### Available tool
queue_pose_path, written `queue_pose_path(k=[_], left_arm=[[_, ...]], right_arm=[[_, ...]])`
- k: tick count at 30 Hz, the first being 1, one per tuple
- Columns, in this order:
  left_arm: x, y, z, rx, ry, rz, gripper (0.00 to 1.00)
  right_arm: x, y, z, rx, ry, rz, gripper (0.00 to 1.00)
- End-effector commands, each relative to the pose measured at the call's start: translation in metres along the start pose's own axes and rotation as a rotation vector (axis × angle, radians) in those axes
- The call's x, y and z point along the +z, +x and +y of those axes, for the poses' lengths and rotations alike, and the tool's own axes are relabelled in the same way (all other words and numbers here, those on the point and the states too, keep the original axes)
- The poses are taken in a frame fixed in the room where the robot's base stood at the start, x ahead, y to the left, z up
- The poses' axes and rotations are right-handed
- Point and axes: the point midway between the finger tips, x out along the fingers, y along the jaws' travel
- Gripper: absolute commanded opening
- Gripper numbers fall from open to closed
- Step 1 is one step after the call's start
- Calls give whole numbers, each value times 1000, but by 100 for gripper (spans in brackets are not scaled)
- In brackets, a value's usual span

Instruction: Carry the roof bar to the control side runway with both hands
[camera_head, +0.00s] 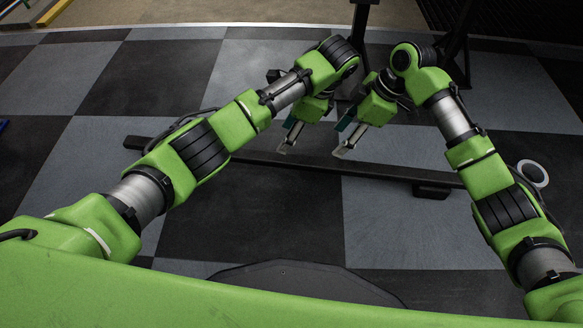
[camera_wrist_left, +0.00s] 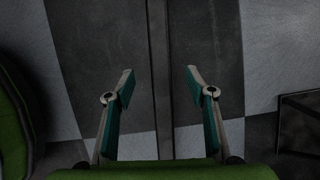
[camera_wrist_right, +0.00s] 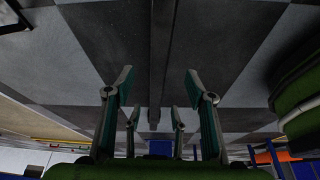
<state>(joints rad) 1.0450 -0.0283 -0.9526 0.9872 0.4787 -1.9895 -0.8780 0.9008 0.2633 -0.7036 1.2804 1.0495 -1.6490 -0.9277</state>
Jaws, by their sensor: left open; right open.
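A long dark bar, seemingly the roof bar (camera_head: 385,171), runs across the head view low over the tiled floor. Its left end is clear, and a dark block (camera_head: 431,191) sits under its right part. My left gripper (camera_head: 289,136) and right gripper (camera_head: 343,140) are close together near its middle, open and empty. In the left wrist view the bar (camera_wrist_left: 160,110) runs between the open fingers (camera_wrist_left: 160,73). In the right wrist view it (camera_wrist_right: 163,40) also lines up between the fingers (camera_wrist_right: 158,74). I cannot tell the gap to it. I cannot identify the control side runway.
Dark posts (camera_head: 456,45) stand beyond my grippers at the top of the head view. A dark frame (camera_wrist_left: 298,125) shows at the right of the left wrist view. Checkered floor (camera_head: 140,75) left of my arms is clear.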

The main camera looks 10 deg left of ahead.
Motion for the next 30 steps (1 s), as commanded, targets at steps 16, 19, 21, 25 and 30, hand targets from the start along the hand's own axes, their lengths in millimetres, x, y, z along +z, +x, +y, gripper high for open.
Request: queue_pose_path(k=[16,19,21,25,30], left_arm=[[-4,8,0,-4,3,9,50],[-4,15,0,-3,2,11,50],[-4,21,0,-1,1,9,50],[0,39,2,5,0,0,50],[0,73,1,4,0,-1,50]], right_arm=[[0,9,0,-1,3,-1,50],[0,16,0,0,3,-1,50],[0,21,0,-1,2,-1,50],[0,38,-1,-4,3,0,50],[0,72,-1,-4,3,0,50]])
